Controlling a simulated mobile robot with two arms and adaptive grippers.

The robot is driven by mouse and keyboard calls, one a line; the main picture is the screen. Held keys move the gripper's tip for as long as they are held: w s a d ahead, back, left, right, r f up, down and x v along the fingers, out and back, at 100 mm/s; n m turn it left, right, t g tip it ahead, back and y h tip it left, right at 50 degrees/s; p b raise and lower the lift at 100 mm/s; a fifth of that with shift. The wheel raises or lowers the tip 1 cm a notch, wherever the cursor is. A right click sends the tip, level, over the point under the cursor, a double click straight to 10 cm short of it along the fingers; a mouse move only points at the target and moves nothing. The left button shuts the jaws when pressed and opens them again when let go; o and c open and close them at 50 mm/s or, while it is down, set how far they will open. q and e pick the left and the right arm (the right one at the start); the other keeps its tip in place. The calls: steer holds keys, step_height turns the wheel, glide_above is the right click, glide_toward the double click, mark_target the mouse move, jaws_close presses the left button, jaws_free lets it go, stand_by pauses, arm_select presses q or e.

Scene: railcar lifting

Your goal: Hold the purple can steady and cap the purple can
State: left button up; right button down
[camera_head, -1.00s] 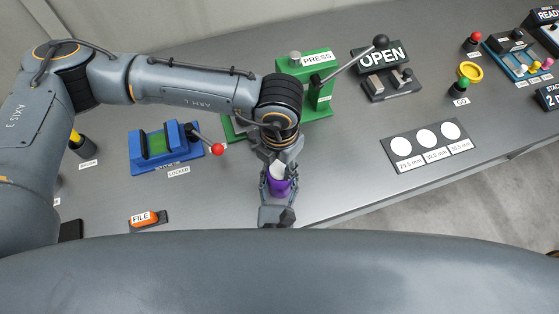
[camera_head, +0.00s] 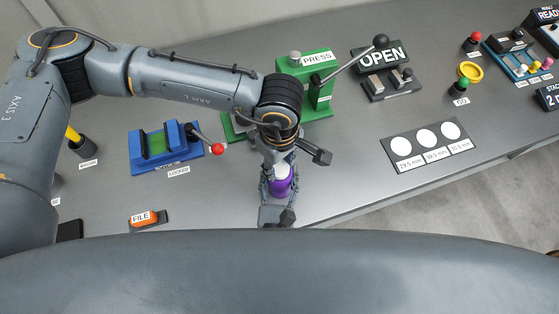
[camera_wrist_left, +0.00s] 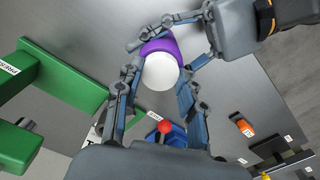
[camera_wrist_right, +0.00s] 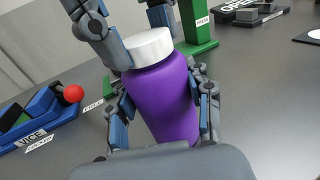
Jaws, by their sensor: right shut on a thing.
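The purple can (camera_wrist_right: 165,105) stands between the fingers of my right gripper (camera_head: 277,190), which is shut on it. A white cap (camera_wrist_right: 150,47) sits on top of the can; it looks about level, but I cannot tell if it is fully seated. The cap (camera_wrist_left: 161,74) also shows in the left wrist view, with a purple strip of the can (camera_wrist_left: 160,46) behind it. My left gripper (camera_wrist_left: 158,90) is open just above the cap, with its fingers spread on both sides of it. The can's lower part is hidden by the right gripper.
A green press (camera_head: 318,82) stands behind the can, and a blue vice (camera_head: 165,148) with a red-knobbed lever (camera_head: 218,149) is to the left. An orange file (camera_head: 145,217) lies front left. A white-circle size card (camera_head: 427,145) is at the right. Bench between can and card is clear.

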arm_select(q)
steer(key=o, duration=0.5)
step_height(320, 180, up, 12)
stand_by(0.4)
arm_select(e)
steer(key=shift+c, duration=2.4)
jaws_free()
